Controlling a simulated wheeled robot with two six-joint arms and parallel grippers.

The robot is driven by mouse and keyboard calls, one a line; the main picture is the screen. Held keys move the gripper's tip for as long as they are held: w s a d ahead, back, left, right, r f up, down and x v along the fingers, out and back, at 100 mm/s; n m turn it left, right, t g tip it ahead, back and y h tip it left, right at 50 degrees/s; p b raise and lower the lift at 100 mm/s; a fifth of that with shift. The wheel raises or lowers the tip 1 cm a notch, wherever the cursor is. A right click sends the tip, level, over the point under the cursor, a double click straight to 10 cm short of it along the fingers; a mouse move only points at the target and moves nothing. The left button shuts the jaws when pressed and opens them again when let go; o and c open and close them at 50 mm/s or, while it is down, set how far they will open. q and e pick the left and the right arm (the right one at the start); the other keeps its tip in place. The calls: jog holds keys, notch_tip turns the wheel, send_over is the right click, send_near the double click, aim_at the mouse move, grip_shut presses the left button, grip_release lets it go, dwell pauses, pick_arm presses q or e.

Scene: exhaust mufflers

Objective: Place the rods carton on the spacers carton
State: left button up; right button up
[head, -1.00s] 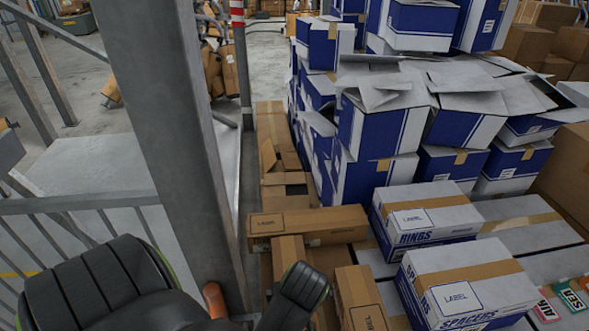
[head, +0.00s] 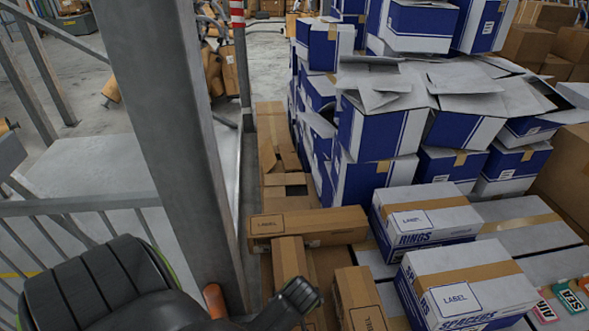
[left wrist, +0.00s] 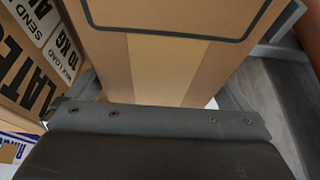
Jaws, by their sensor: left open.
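The spacers carton (head: 475,272) is white and blue with a tan tape strip and a LABEL panel, at the lower right of the head view. No carton lettered RODS is readable. The candidates are plain brown cartons: a long one (head: 308,224), one in front of it (head: 289,258) and one beside the spacers carton (head: 358,297). My left arm shows at the bottom of the head view; its fingers are hidden there. In the left wrist view my left gripper (left wrist: 160,92) is open around a brown taped carton (left wrist: 165,62). Whether the fingers touch it, I cannot tell.
The rings carton (head: 428,212) stands just behind the spacers carton. Blue-white boxes (head: 378,130) are piled behind. A grey post (head: 170,130) and railing (head: 80,203) stand at left. A carton lettered PLATE (left wrist: 38,60) is close by in the left wrist view.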

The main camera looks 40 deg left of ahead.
pick_arm(q)
jog(key=shift+x, duration=1.2)
jog(key=shift+r, duration=0.1)
jog(key=c, duration=1.6)
jog(key=shift+o, duration=0.2)
jog(key=shift+r, duration=0.1)
notch_tip(320, 180, up, 16)
jog(key=b, duration=0.1)
